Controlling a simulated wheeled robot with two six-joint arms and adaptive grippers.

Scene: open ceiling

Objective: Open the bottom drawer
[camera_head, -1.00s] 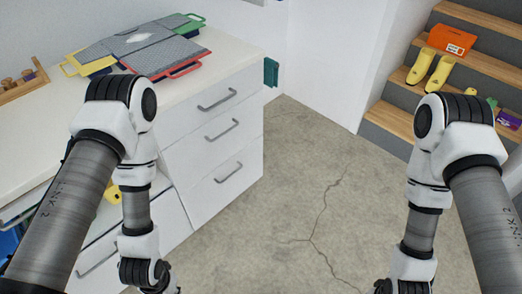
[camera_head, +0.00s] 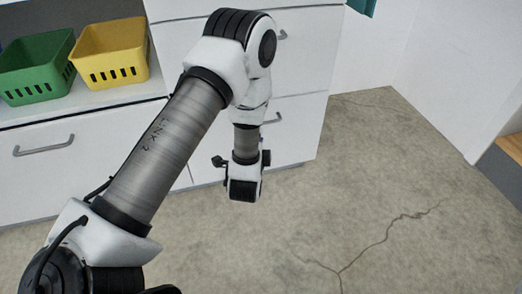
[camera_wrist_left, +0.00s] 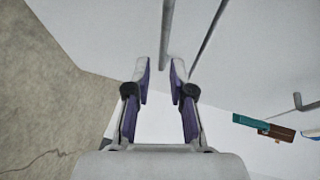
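In the head view, the white drawer stack shows a bottom drawer (camera_head: 297,140) and its grey handle (camera_head: 271,119), partly covered by my left arm. My left wrist hangs in front of the stack and hides its gripper from the head view. In the left wrist view, my left gripper (camera_wrist_left: 162,72) is open, with a gap between its fingertips. A white front lies ahead, with a grey bar (camera_wrist_left: 167,32), apparently a handle, running up from between the fingertips. I cannot tell whether they touch it. My right gripper is not in view.
A green basket (camera_head: 36,75) and a yellow basket (camera_head: 110,55) stand on the shelf at left, above a wide drawer with a handle (camera_head: 44,146). The cracked concrete floor (camera_head: 400,170) is clear. A step edge (camera_head: 508,150) is at right.

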